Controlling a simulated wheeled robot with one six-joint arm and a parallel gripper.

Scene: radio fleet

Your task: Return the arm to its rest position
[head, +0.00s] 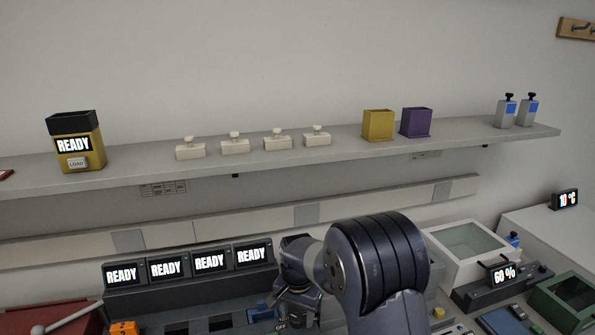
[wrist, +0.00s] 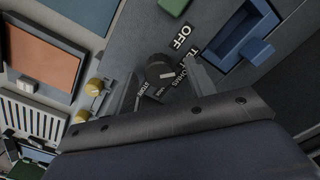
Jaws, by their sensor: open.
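My arm (head: 375,265) reaches forward from the bottom of the head view, bent at a large dark joint. My gripper (head: 297,308) points down over the grey console, close to an OFF label, and its fingertips are partly hidden. In the wrist view my gripper (wrist: 166,84) is open, with its two fingers apart. A black round knob (wrist: 160,70) with a pale mark shows between the fingers. I cannot tell whether the fingers touch it. I see nothing held.
A blue tray (wrist: 243,38) and yellow knobs (wrist: 94,87) lie near the gripper. A row of READY displays (head: 188,266) stands behind it. A long shelf (head: 340,150) crosses above. A white glass-topped box (head: 442,262) is right of the arm. Air between shelf and console is open.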

